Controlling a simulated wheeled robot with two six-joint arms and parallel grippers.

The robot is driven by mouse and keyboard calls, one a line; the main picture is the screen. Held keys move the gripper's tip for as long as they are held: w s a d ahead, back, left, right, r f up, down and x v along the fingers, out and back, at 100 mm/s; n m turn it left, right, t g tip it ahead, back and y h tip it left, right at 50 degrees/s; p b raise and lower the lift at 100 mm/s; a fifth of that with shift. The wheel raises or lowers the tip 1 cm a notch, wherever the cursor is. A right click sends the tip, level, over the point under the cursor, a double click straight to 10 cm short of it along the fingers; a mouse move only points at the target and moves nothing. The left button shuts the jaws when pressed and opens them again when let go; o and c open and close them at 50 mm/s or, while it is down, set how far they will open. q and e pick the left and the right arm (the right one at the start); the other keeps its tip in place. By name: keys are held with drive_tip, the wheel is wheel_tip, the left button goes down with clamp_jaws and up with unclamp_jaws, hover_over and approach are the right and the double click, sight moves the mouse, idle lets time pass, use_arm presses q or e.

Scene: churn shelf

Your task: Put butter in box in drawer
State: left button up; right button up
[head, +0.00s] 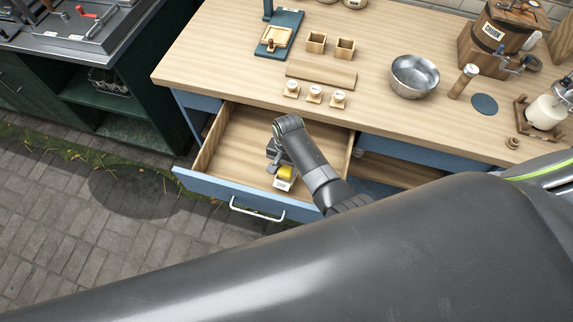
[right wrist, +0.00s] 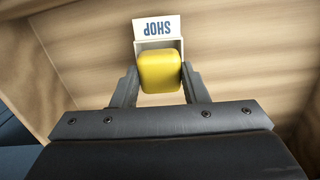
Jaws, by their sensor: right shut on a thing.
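The butter (head: 286,172) is a yellow block; in the right wrist view the butter (right wrist: 160,75) sits between my two fingers. My right gripper (head: 277,163) reaches down into the open drawer (head: 226,186) and is shut on the butter. A small white box (right wrist: 158,44) with a SHOP label is at the butter, inside the drawer; the box's label (head: 282,184) also shows in the head view. The butter overlaps the box in the picture. I cannot tell whether it rests on the box's floor. My left gripper is not in view.
The drawer is pulled out from the wooden-topped counter (head: 225,60), and its left part is bare. A metal bowl (head: 414,76), small labelled blocks (head: 314,95), a churn (head: 497,38) and a teal board (head: 279,34) stand on the counter.

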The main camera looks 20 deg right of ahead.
drive_tip(key=shift+p, duration=0.55)
idle(0.9)
drive_tip(key=shift+f+b, duration=0.7)
drive_tip(key=shift+f, duration=0.2)
idle(0.4)
drive_tip(key=shift+r+p, duration=0.1)
drive_tip(key=shift+p, duration=0.25)
idle(0.5)
drive_tip(key=o, duration=1.1)
drive_tip(key=shift+c, duration=0.2)
drive_tip(key=c, duration=0.4)
